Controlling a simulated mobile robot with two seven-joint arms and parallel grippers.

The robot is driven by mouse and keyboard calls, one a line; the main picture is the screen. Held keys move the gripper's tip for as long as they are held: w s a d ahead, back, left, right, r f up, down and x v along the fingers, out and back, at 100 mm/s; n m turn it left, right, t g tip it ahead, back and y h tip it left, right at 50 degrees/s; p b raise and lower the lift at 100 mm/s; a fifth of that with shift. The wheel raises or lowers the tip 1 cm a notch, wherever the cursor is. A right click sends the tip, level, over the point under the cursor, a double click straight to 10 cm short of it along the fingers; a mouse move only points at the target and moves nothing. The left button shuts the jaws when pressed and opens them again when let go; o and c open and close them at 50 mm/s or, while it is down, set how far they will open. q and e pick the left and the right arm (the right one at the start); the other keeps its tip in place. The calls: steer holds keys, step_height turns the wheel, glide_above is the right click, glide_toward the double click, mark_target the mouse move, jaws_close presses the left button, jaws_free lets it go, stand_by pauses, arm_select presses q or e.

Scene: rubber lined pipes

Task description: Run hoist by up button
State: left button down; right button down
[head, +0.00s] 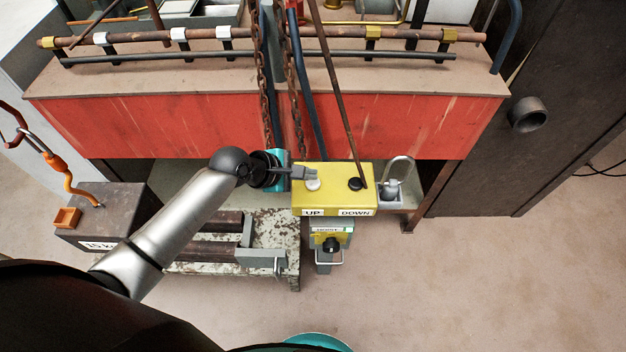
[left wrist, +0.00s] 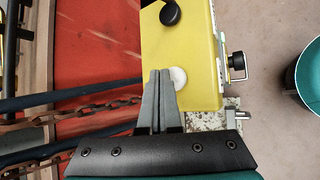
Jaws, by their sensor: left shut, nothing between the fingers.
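The yellow control box (head: 333,196) stands in front of the red bench, with labels reading UP and DOWN. The white up button (head: 313,184) is on its left, above UP. The black down button (head: 355,184) is on its right. My left gripper (head: 312,172) is shut and empty, its fingertips at the white button. In the left wrist view the shut fingers (left wrist: 161,75) reach to the edge of the white button (left wrist: 178,77) and partly cover it. I cannot tell whether they touch it. The black button (left wrist: 170,14) is clear of them. My right gripper is not in view.
Rusty chains (head: 264,80) hang behind the box, before the red bench (head: 160,125). A dark weight block (head: 110,212) with an orange hook stands at left. A worn metal stand (head: 275,230) is below the arm. The floor at front right is clear.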

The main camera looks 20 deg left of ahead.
mark_target(308, 184)
arm_select(q)
steer(key=shift+f, duration=0.3)
steer(key=shift+f, duration=0.55)
stand_by(0.6)
steer(key=shift+r+p, duration=0.95)
steer(key=shift+p, duration=0.25)
step_height(308, 184, up, 5)
steer(key=p, duration=0.6)
steer(key=shift+r, duration=0.1)
